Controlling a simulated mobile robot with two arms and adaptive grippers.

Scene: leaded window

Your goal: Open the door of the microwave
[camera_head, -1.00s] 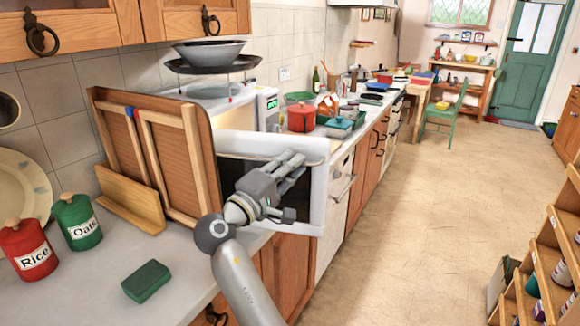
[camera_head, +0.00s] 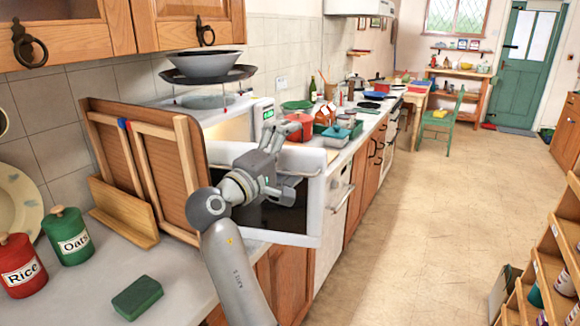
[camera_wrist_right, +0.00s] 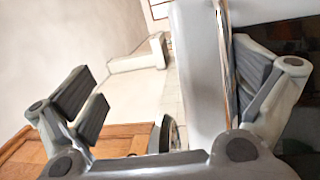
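The white microwave (camera_head: 226,126) stands on the counter behind the wooden boards, with a green-lit display. Its door (camera_head: 311,213), a white frame around a dark pane, stands swung well out from the body over the counter's front edge. My right gripper (camera_head: 277,166) is at the door, its fingers spread, covering part of the pane and top edge. In the right wrist view, the fingers of this gripper (camera_wrist_right: 172,95) are wide apart, with the pale door edge (camera_wrist_right: 198,75) between them, nearer the right finger. I cannot tell whether they touch it. My left gripper is not in view.
Wooden boards (camera_head: 165,170) lean left of the door. A pan and bowl (camera_head: 205,66) sit above the microwave. The floor (camera_head: 420,220) to the right is clear.

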